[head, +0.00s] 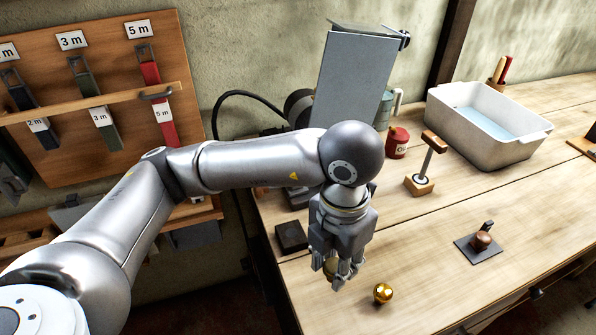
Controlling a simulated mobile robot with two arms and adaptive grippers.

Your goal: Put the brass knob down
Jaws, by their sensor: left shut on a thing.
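My left gripper (342,278) points down over the front left part of the wooden workbench (420,260). I cannot tell whether the knob touches the bench top. A shiny gold ball-shaped knob (383,293) sits on the bench, just right of the gripper and apart from it. My right gripper is not in view.
A dark block (291,236) lies left of the gripper. A wooden-handled tool on a block (419,184), a dark plate with a brown knob (480,244), a red can (397,142) and a white basin (450,112) stand farther right and back. Bare bench lies between them.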

